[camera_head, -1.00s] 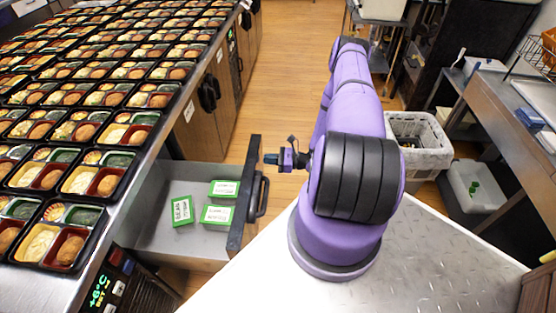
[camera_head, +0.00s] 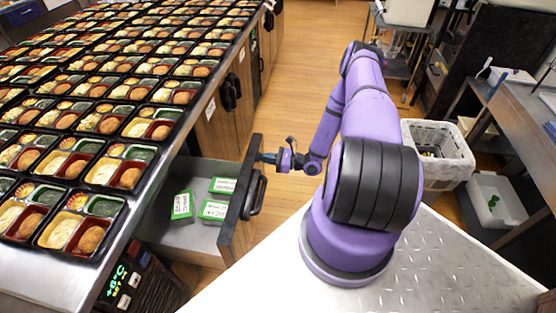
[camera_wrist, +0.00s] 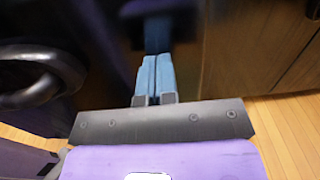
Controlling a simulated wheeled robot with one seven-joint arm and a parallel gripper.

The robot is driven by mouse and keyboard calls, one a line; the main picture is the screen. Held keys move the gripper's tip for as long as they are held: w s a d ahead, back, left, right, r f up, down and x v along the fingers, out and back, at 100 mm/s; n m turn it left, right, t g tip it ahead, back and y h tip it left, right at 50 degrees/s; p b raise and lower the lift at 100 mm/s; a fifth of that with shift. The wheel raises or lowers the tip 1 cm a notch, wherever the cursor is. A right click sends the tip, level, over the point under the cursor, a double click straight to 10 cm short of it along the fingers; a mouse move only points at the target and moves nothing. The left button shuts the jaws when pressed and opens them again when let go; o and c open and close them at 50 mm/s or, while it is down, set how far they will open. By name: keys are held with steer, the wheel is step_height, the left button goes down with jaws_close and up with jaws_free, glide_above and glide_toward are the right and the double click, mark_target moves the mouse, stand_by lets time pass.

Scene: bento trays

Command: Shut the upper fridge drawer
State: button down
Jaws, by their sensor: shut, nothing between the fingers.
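The upper fridge drawer (camera_head: 205,238) stands partly pulled out from under the counter. Its dark front (camera_head: 240,195) faces right and carries a black bar handle (camera_head: 258,195). Three green-and-white boxes lie inside, one of them the left box (camera_head: 182,205). My gripper (camera_head: 264,157) is shut and empty, with its blue fingertips at the far end of the drawer front, beyond the handle. In the wrist view the shut fingertips (camera_wrist: 154,78) point at the dark front and seem to touch it, with the handle (camera_wrist: 45,75) to their left.
The counter (camera_head: 62,270) above is covered with filled bento trays. Wooden cabinet doors (camera_head: 212,130) continue beyond the drawer. The wooden floor (camera_head: 305,60) is clear down the aisle.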

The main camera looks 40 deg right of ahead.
steer(key=x, duration=2.9)
steer(key=shift+r, duration=0.2)
steer(key=shift+w+a+r, duration=0.1)
steer(key=shift+w+a, duration=0.05)
steer(key=shift+w, duration=0.05)
steer(key=v, duration=1.4)
steer(key=shift+s+f, duration=0.25)
steer(key=shift+s, duration=0.1)
